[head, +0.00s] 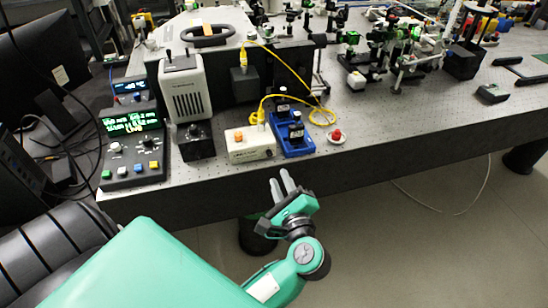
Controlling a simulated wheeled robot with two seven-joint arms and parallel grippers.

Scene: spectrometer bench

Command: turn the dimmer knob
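A black box (196,148) with a round dark knob (194,129) on top stands at the bench's front left, below the beige slotted lamp housing (184,92); it looks like the dimmer, though no label is readable. My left gripper (279,175) is in front of the bench's front edge, right of and nearer than the black box, and apart from it. Its two grey fingers point up toward the bench with a narrow gap between them, and they hold nothing. My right gripper is out of view.
A control unit (132,146) with a green display stands left of the black box. To its right are a white box with an orange knob (238,137), a blue tray (296,146) with black blocks, and a red button (337,134). A yellow cable (323,115) loops behind.

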